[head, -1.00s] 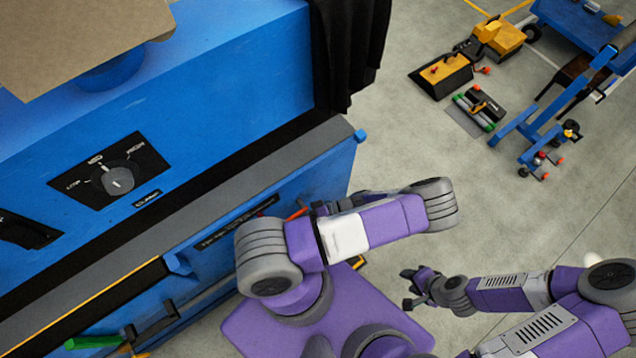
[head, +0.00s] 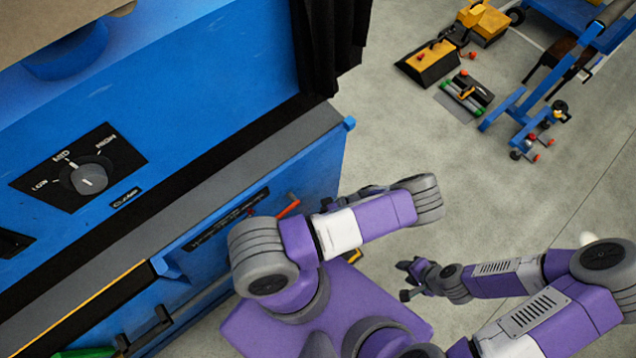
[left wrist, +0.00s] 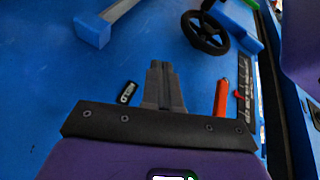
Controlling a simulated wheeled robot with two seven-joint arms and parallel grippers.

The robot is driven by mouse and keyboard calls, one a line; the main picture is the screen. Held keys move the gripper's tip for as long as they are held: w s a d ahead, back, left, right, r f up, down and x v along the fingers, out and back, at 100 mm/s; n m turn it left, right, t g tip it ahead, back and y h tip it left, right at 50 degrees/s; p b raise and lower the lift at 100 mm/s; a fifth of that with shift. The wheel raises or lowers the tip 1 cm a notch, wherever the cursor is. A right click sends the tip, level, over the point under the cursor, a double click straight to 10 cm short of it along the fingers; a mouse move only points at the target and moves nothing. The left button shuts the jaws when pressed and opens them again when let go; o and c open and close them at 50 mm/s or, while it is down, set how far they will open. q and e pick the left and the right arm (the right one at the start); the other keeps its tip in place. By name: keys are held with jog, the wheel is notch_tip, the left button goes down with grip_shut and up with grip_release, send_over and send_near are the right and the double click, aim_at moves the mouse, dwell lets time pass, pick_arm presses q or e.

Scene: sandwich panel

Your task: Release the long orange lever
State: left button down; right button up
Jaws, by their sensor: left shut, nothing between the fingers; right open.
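The long orange lever (head: 288,209) sticks out from the front of the blue machine, just left of my left arm's wrist. It also shows in the left wrist view (left wrist: 221,98), standing right of my left gripper (left wrist: 160,85). That gripper is shut and empty, close to the blue panel, with a gap between it and the lever. In the head view my left gripper is mostly hidden behind its own arm. My right gripper (head: 408,278) is open and empty, over the floor well away from the machine.
A small red lever (left wrist: 238,95) sits beside the orange one. A black handwheel (left wrist: 205,32) and a blue block (left wrist: 92,30) stand out from the panel. The machine has a grey selector knob (head: 89,179). A blue cart (head: 520,120) stands far right on open floor.

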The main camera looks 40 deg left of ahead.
pick_arm(q)
jog(key=shift+w+d+f, duration=0.5)
jog(key=shift+w+d, duration=0.05)
jog(key=shift+w, duration=0.15)
jog(key=shift+w+d+f, duration=0.45)
jog(key=shift+w+d, duration=0.1)
jog(key=shift+w, duration=0.15)
